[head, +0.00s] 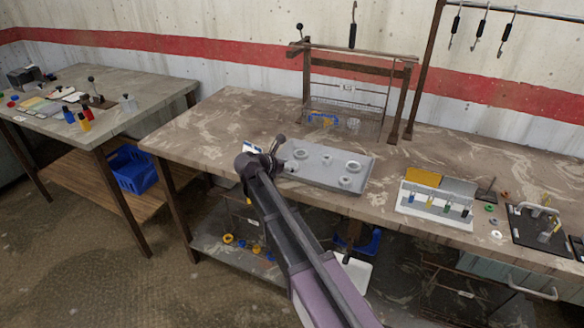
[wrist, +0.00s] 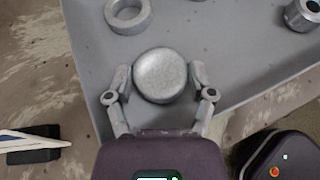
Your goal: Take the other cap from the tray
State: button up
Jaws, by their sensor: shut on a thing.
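The grey tray (head: 325,176) lies on the long table; it also shows in the wrist view (wrist: 235,60). My gripper (wrist: 160,82) is shut on a round, pale grey cap (wrist: 160,70) near the tray's near edge, one finger on each side. I cannot tell whether the cap touches the tray or is slightly raised. A grey ring (wrist: 129,14) lies just beyond it, and a metal cylindrical piece (wrist: 302,14) stands at the upper right. In the head view my arm hides most of my gripper at the tray's left end.
A white rack (head: 435,207) with coloured vials stands to the right of the tray. A wire basket frame (head: 345,100) stands behind it. A white-and-blue item (wrist: 32,142) lies left of my gripper. The table's left part is clear.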

jog(key=shift+r, duration=0.1)
notch_tip(320, 180, up, 4)
jog(key=p, duration=0.3)
jog(key=shift+f+p, duration=0.2)
jog(key=shift+p, duration=0.2)
jog(key=s+d, duration=0.2)
jog(key=s, duration=0.5)
jog(key=s+d+r+p, duration=0.1)
jog(key=s+d, duration=0.2)
jog(key=s, duration=0.5)
jog(key=shift+d, duration=0.15)
jog(key=shift+r, duration=0.2)
